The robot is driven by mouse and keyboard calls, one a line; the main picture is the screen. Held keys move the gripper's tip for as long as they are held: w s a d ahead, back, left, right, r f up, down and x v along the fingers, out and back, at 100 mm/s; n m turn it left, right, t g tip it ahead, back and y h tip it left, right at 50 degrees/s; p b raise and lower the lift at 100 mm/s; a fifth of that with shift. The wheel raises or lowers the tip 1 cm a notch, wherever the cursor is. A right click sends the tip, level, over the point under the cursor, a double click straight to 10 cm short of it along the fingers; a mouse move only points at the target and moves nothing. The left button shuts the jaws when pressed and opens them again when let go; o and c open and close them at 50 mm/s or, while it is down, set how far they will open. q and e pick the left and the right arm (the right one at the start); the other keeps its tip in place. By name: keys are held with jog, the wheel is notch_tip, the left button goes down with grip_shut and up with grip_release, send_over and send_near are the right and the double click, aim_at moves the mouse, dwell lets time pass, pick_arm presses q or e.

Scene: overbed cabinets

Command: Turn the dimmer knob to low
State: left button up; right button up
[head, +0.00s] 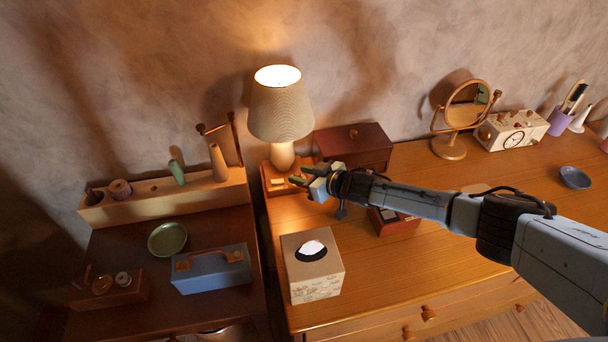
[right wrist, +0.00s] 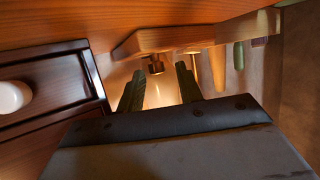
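A lit table lamp (head: 281,112) with a ribbed shade stands on a small wooden base (head: 272,181) at the back left of the dresser. The dimmer knob cannot be made out for sure in the head view. In the right wrist view, a small brownish round knob-like piece (right wrist: 156,66) shows ahead, between and beyond my fingertips. My right gripper (head: 304,176) is just right of the lamp base, its dark green fingers apart and empty; they also show in the right wrist view (right wrist: 160,84). Contact with the knob-like piece is not visible. My left gripper is not in view.
A tissue box (head: 313,270) stands in front of the lamp. A dark red wooden box (head: 354,147) is behind my right arm. A round mirror (head: 464,107) and a cream clock radio (head: 513,131) stand at the back right. A blue case (head: 211,271) lies on the left cabinet.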

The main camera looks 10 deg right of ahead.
jog(key=shift+d, duration=0.15)
jog(key=shift+s+d, duration=0.15)
jog(key=shift+s, duration=0.05)
jog(key=p+v, duration=0.3)
jog(key=v, duration=0.9)
jog(key=shift+s+d+r, duration=0.2)
jog(key=shift+s+r, duration=0.1)
